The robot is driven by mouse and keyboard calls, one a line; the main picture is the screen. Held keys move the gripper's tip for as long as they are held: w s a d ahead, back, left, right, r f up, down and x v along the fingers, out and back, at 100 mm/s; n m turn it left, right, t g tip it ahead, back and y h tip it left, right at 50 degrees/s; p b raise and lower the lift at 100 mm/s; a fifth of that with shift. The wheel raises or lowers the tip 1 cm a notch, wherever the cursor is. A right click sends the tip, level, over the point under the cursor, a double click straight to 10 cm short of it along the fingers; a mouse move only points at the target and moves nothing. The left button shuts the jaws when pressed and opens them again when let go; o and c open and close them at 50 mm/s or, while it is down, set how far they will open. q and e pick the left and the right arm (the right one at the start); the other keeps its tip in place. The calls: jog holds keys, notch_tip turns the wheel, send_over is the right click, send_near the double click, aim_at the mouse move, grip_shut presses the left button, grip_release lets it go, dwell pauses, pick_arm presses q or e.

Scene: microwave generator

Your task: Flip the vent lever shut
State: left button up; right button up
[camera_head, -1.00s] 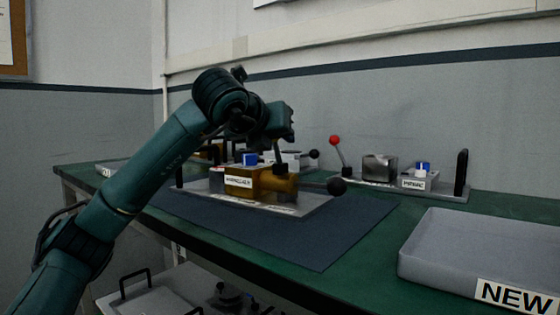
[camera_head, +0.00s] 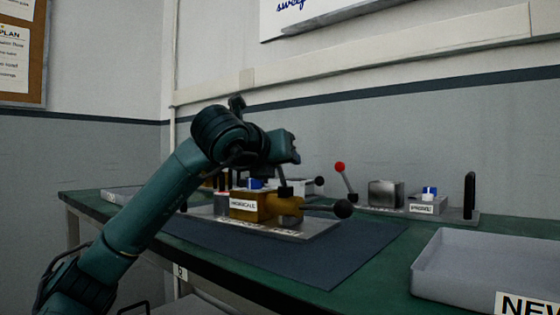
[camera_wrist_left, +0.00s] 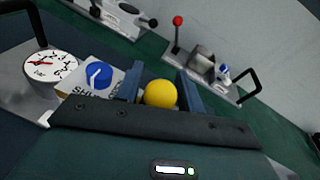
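My left gripper (camera_head: 284,187) points down over a brass-coloured block (camera_head: 262,206) on a grey plate; in the left wrist view its two fingers (camera_wrist_left: 160,86) stand apart, with a yellow ball (camera_wrist_left: 160,93) showing between them. I cannot tell whether they touch the ball. A lever with a black ball (camera_head: 342,208) sticks out to the right of the block. A lever with a red ball (camera_head: 340,167) stands tilted on the unit behind at right. No readable label marks which one is the vent lever. My right gripper is not in view.
A blue knob (camera_wrist_left: 97,75) and a round gauge (camera_wrist_left: 48,67) sit beside my left gripper. A metal block (camera_head: 385,194) and a black handle (camera_head: 470,195) are on the rear unit. A grey tray (camera_head: 480,258) stands front right. The dark mat (camera_head: 335,252) is bare in front.

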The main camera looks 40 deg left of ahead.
pick_arm(q)
jog(key=shift+o, duration=1.1)
jog(key=shift+s+r, duration=0.1)
jog(key=shift+s, duration=0.05)
jog(key=shift+s+r, duration=0.1)
jog(key=shift+s, duration=0.25)
jog(key=p+v, duration=0.2)
jog(key=v, duration=1)
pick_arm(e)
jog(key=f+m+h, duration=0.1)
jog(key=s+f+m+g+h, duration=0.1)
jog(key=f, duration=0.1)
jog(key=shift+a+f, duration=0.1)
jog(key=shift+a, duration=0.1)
pick_arm(q)
jog(key=shift+s+d, duration=0.1)
